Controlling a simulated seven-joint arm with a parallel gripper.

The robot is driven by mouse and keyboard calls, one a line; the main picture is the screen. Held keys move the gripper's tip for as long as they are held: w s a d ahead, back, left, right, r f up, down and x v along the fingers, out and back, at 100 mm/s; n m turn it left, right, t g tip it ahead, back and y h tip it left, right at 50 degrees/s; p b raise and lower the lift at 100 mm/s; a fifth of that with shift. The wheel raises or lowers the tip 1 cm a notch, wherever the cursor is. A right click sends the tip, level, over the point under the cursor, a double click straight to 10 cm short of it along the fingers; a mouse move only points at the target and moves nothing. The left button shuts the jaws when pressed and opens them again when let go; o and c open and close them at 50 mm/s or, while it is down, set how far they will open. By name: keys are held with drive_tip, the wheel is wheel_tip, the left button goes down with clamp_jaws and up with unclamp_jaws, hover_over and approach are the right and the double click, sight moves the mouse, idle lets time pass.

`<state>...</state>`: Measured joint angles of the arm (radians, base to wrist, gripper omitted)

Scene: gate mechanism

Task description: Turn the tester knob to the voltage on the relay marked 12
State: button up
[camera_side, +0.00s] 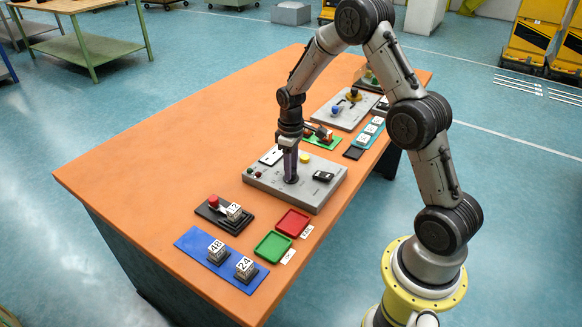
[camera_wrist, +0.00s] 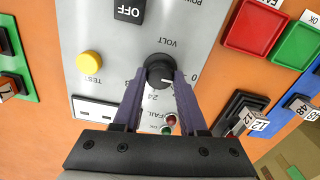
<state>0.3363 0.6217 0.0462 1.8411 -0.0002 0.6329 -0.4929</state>
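The tester (camera_side: 318,198) is a grey panel in the middle of the orange table. Its black tester knob (camera_wrist: 158,69) shows in the wrist view, with VOLT printed beside it and readable scale marks 0 and 24. A white pointer mark shows on the knob's lower right; the exact value is unclear. My gripper (camera_wrist: 160,75) has its purple fingertips against both sides of the knob, with no gap visible. In the side view my gripper (camera_side: 291,180) stands upright on the panel and hides the knob. The relay marked 12 (camera_side: 234,212) sits on a black fixture; it also shows in the wrist view (camera_wrist: 248,121).
Relays 48 (camera_side: 217,251) and 24 (camera_side: 246,268) stand on a blue mat (camera_side: 192,240). A red tray (camera_side: 292,222) and green tray (camera_side: 272,246) lie nearby. The table's left is clear.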

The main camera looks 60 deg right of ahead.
clamp_jaws()
drive_tip(key=shift+m, duration=0.4)
drive_tip(key=m, duration=0.3)
drive_tip(key=shift+r+m, duration=0.1)
drive_tip(key=shift+m, duration=2.4)
drive_tip(key=o, duration=0.8)
unclamp_jaws()
